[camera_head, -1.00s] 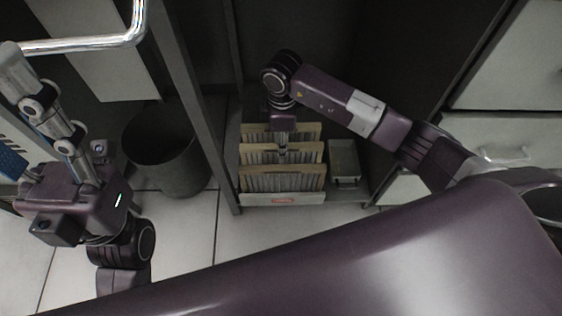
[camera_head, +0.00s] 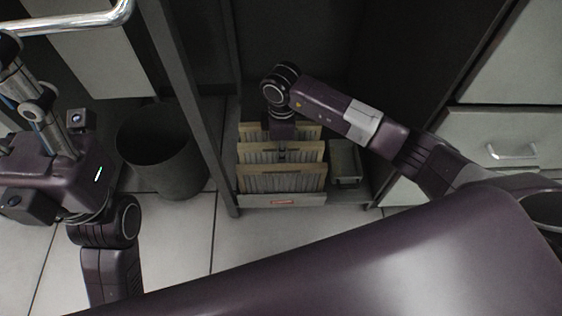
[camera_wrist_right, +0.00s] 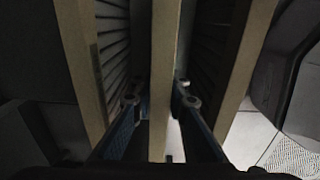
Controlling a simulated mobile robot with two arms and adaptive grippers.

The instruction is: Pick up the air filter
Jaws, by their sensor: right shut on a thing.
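Several air filters with tan frames and grey pleats stand upright in a row in a low grey holder (camera_head: 255,201). The front filter (camera_head: 281,180) and the middle filter (camera_head: 255,154) show clearly in the head view; the back one (camera_head: 250,132) is partly covered by my right wrist. My right gripper (camera_head: 282,151) reaches down at the middle filter. In the right wrist view its fingers (camera_wrist_right: 159,106) are on both sides of the middle filter's frame (camera_wrist_right: 165,50), shut on it. My left gripper (camera_head: 38,100) is at the far left, away from the filters; its fingertips are not clear.
A grey box (camera_head: 345,163) stands right of the filters. A dark round bin (camera_head: 165,160) stands on the tiled floor at left. A shelf post (camera_head: 190,100) rises between bin and filters. Drawers with metal handles (camera_head: 512,153) are at right.

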